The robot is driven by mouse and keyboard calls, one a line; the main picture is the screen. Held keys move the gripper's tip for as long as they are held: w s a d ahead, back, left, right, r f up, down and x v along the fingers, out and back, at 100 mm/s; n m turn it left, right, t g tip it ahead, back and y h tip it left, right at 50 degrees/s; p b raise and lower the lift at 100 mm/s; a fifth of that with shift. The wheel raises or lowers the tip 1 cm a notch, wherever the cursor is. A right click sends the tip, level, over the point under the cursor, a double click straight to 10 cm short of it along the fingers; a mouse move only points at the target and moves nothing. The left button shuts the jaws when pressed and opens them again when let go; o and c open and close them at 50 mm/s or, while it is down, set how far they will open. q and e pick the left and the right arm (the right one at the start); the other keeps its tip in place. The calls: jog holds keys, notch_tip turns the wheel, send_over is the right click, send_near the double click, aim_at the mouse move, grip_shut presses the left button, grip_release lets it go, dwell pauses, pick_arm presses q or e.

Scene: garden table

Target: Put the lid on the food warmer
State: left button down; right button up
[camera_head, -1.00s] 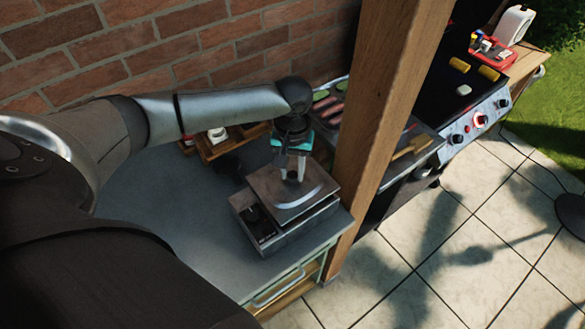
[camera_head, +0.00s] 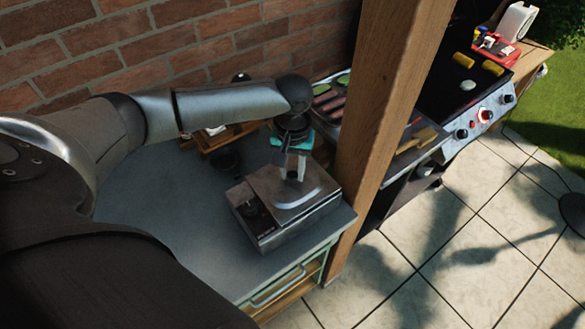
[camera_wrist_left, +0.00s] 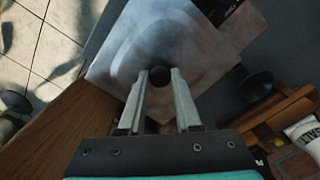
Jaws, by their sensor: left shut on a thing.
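The food warmer (camera_head: 256,231) is a square metal box near the front right corner of the grey counter. Its lid (camera_head: 270,182) is a flat metal plate that now lies over the top of the box. It also shows in the left wrist view (camera_wrist_left: 120,62), where it looks turned against the body below. My left gripper (camera_head: 293,178) points down over the lid and is shut on its dark round knob (camera_wrist_left: 159,76). My right gripper is not in view.
A wooden post (camera_head: 385,120) stands close to the right of the warmer. A wooden tray (camera_head: 215,140) with small items is behind, by the brick wall. A grill (camera_head: 460,90) stands beyond the post. The counter (camera_head: 170,210) left of the warmer is clear.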

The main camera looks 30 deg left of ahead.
pick_arm(q)
jog(key=shift+f, duration=0.75)
jog(key=c, duration=0.5)
grip_release()
